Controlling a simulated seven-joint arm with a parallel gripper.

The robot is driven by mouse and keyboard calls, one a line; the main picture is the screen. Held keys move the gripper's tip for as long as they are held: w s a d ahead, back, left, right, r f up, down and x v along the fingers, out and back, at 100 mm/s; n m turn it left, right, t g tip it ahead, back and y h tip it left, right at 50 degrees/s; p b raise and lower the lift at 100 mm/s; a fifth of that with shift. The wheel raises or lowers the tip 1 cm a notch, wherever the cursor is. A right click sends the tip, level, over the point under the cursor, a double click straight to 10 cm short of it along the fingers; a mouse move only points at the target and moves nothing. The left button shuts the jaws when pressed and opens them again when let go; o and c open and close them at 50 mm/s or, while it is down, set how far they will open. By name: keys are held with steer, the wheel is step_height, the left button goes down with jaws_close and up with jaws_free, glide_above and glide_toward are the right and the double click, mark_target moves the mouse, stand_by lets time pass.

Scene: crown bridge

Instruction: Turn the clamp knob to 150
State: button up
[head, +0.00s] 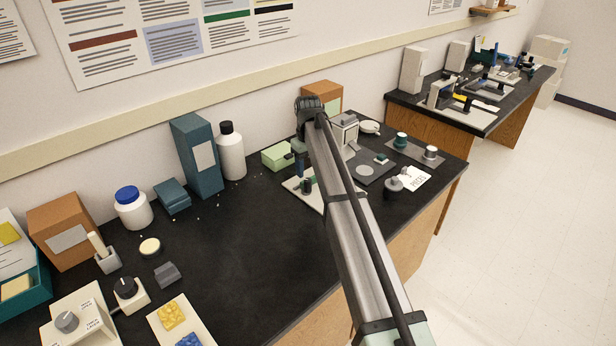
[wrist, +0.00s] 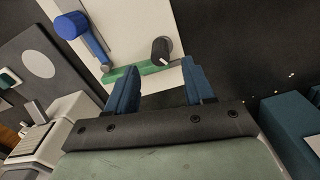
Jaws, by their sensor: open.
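A dark round knob with a pale mark on its face (wrist: 161,50) stands by a green bar (wrist: 150,68) on a white board (wrist: 125,20); I take it for the clamp knob. I cannot read any scale or number by it. A blue cylindrical part (wrist: 72,26) on a blue stem sits at the left of the same board. My gripper (wrist: 161,76) is open and empty, with the knob showing beyond and between its blue fingertips, apparently not touching. In the head view the white board (head: 328,203) is partly hidden by my arm.
A dark grey plate with a pale disc (head: 365,171) lies right of the board. A light green box (head: 278,156), a white bottle (head: 230,155) and a tall blue box (head: 196,158) stand behind and left.

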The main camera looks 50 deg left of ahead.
mark_target(308, 180)
step_height(308, 180, up, 9)
steer(key=shift+f, duration=0.15)
stand_by(0.7)
